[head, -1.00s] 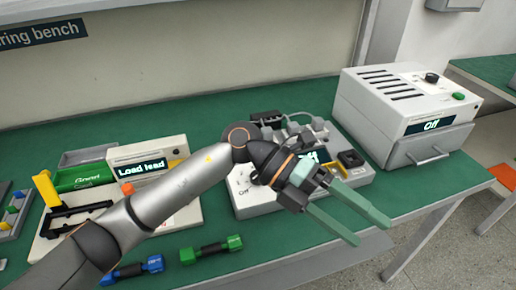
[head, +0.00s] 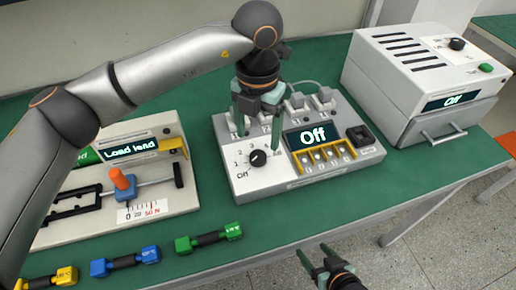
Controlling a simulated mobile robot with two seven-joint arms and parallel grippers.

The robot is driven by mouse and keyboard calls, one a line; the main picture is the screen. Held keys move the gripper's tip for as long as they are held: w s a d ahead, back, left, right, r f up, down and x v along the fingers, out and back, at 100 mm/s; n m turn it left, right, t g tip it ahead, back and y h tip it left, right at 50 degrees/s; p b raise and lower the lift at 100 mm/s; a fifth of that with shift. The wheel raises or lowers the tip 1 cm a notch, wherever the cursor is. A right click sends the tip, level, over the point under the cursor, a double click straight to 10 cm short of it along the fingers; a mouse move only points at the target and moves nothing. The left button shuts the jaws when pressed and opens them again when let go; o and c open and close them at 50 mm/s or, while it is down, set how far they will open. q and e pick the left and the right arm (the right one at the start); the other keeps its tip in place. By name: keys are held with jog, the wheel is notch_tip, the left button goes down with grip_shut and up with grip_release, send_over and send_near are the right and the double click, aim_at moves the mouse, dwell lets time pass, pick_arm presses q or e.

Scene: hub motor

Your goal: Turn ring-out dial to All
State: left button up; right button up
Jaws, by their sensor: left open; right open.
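The ring-out dial (head: 258,158) is a small black knob on the front left of a light grey test box (head: 225,183). Marks including Off, 1 and 2 surround it; the mark at its upper right is partly hidden. The knob's pointer is too small to read surely. My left gripper (head: 257,138) points down with its green fingers open, just above and behind the dial, apparently not holding it. My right gripper (head: 318,262) is open and empty at the bottom edge, in front of the bench.
A black square socket or button (head: 361,136) and yellow-edged terminals (head: 322,157) sit on the box. Left is a "Load lead" tester (head: 158,200); green (head: 208,238), blue (head: 125,261) and yellow-ended pieces lie in front. A white oven-like unit (head: 400,75) stands right.

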aim_at(258, 156)
pick_arm(q)
notch_tip(258, 156, down, 6)
jog(key=shift+f, duration=0.1)
dwell(0.4)
grip_shut()
dwell(0.4)
